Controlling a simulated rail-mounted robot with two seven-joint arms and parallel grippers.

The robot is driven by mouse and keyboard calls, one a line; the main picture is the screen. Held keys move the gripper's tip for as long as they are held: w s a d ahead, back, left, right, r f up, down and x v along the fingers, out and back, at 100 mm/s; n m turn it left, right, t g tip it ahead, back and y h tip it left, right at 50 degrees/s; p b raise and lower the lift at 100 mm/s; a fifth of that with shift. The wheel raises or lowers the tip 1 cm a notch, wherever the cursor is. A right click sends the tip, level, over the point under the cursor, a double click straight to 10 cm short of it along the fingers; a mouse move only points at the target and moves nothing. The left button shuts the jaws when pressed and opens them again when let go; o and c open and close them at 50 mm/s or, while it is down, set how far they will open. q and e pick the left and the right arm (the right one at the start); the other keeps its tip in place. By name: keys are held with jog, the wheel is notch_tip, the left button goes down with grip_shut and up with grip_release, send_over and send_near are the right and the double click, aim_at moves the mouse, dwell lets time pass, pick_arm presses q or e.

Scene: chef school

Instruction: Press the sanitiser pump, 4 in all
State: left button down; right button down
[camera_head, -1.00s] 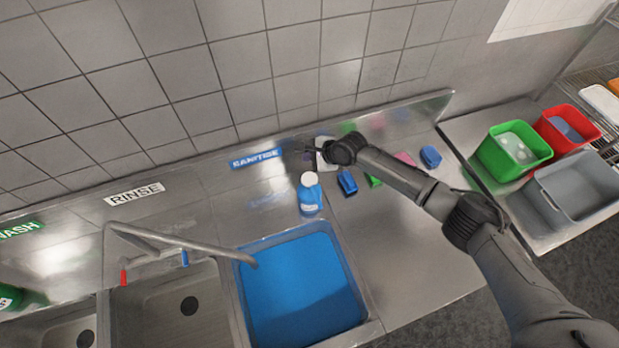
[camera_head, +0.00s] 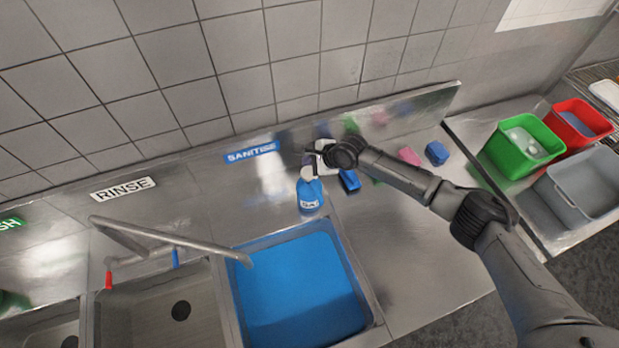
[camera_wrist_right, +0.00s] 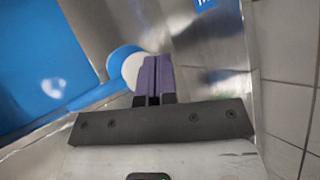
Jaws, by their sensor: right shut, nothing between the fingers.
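The sanitiser bottle (camera_head: 310,196) is blue with a white top and a small label. It stands upright on the steel counter behind the blue-filled sink. My right gripper (camera_head: 308,160) is at the bottle's top and partly hides it in the head view. In the right wrist view, the purple fingers (camera_wrist_right: 152,75) are shut together with nothing between them. They overlap the white pump top (camera_wrist_right: 131,70), with the blue bottle (camera_wrist_right: 95,93) beyond. Whether the fingertips touch the top, I cannot tell. My left gripper is not in view.
The blue-filled sink (camera_head: 345,318) is in front of the bottle. A blue block (camera_head: 349,181) lies just right of it, and a SANITISE label (camera_head: 251,152) is behind. A tap (camera_head: 185,244) stands left. Green (camera_head: 500,160), red and grey tubs are at right.

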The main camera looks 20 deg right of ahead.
aim_at(300, 170)
notch_tip(300, 170, down, 2)
jog(key=shift+f, duration=0.1)
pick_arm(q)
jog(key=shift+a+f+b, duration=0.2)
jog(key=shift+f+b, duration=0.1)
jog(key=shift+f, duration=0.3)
pick_arm(e)
jog(key=shift+f, duration=0.2)
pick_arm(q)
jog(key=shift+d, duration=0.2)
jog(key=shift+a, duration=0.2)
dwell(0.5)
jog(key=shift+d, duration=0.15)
pick_arm(e)
jog(key=shift+f, duration=0.1)
jog(key=shift+f, duration=0.3)
jog(key=shift+f, duration=0.1)
dwell(0.7)
